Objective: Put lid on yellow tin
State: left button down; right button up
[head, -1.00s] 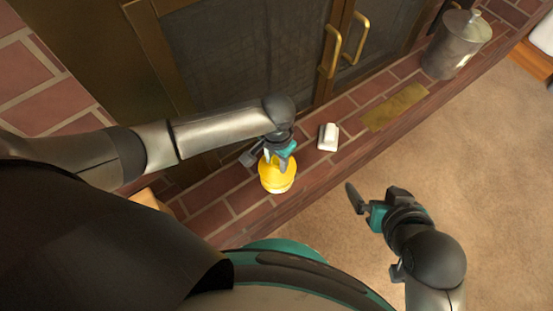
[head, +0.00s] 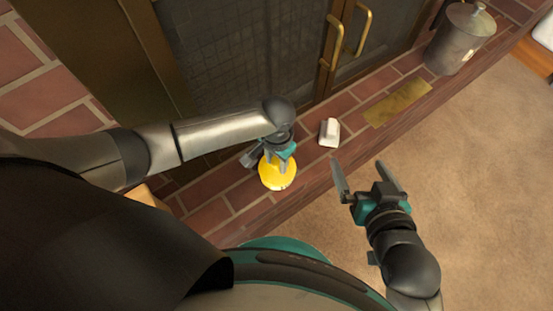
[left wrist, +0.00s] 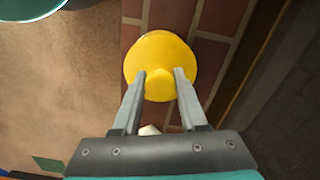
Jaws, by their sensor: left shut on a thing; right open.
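A round yellow piece (head: 278,177), the tin or its lid seen from above, is at the brick ledge. My left gripper (head: 282,156) is over its back edge. In the left wrist view the yellow lid (left wrist: 160,50) shows as a disc with a small knob between the two fingers, and the gripper is shut on it. The tin's body is hidden or merges with the lid, so I cannot tell how the lid sits on it. My right gripper (head: 359,168) is open and empty, to the right over the ledge's front edge.
A small white object (head: 329,132) lies on the brick ledge (head: 235,193) right of the yellow piece. A brass plate (head: 398,103) and a lidded metal canister (head: 460,40) are further right. Glass doors with brass handles (head: 334,47) stand behind. Carpet (head: 470,180) lies in front.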

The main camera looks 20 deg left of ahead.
pick_arm(q)
jog(key=shift+s+p, duration=0.1)
jog(key=shift+p, duration=0.8)
dwell(0.8)
jog(key=shift+f+p, duration=0.15)
jog(key=shift+p, duration=0.15)
dwell(0.9)
jog(key=shift+p, duration=0.4)
dwell(0.4)
grip_release()
dwell(0.7)
jog(key=shift+r+p, duration=3.5)
jog(key=shift+p, duration=0.7)
